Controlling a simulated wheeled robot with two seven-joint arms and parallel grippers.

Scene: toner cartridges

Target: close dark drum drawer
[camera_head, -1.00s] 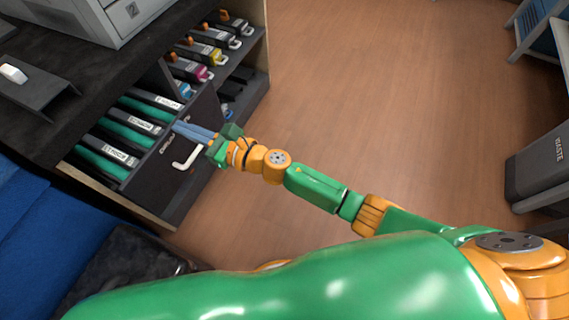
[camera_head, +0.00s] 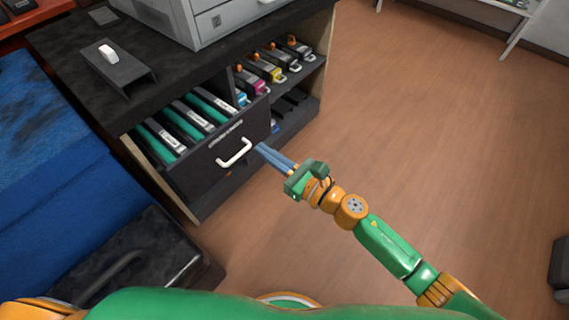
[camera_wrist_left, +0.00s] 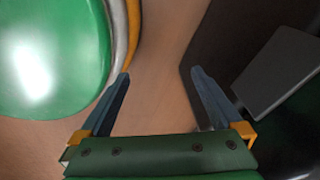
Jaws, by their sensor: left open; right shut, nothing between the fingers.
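The dark drum drawer (camera_head: 201,166) is under the counter, with a pale handle (camera_head: 234,153) and a label strip on its front. It stands pulled out, and several green drums with white labels (camera_head: 187,118) show inside it from above. My right gripper (camera_head: 260,149) is shut and empty. Its blue fingers point at the right end of the drawer front, right of the handle; I cannot tell whether they touch it. My left gripper (camera_wrist_left: 160,73) shows only in the left wrist view, open and empty, away from the drawer.
Toner cartridges (camera_head: 262,70) with coloured ends sit on a shelf right of the drawer. A grey printer (camera_head: 215,18) and a dark stand (camera_head: 118,69) are on the countertop. A black case (camera_head: 130,262) and a blue surface (camera_head: 45,150) lie at left. The wooden floor (camera_head: 420,130) at right is open.

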